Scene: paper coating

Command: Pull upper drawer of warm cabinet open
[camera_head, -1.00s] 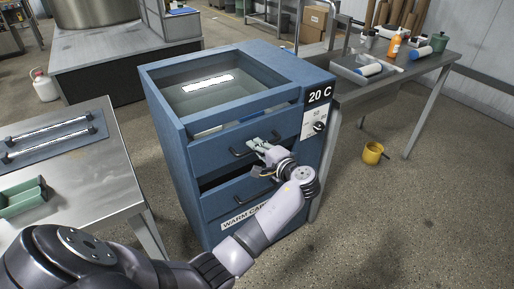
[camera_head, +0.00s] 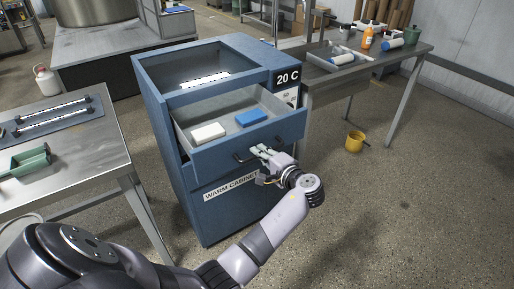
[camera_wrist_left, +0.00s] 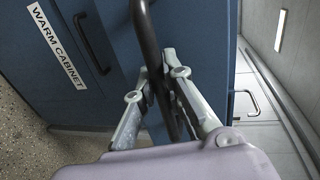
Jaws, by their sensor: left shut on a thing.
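The blue warm cabinet (camera_head: 215,212) stands in the middle of the head view, its label on the lower front. Its upper drawer (camera_head: 285,132) is pulled out, showing a pale interior with a white block (camera_head: 208,132) and a blue block (camera_head: 251,117) in it. My left gripper (camera_head: 259,150) is at the drawer front, shut on the black drawer handle (camera_head: 241,157). In the left wrist view the handle bar (camera_wrist_left: 148,35) passes between the two fingers (camera_wrist_left: 155,88). Part of the handle is hidden by the gripper. My right gripper is not seen.
A metal table (camera_head: 90,150) with a green tray (camera_head: 27,162) stands at the left. A workbench (camera_head: 400,62) with bottles is at the right. A yellow mug (camera_head: 354,141) is on the floor.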

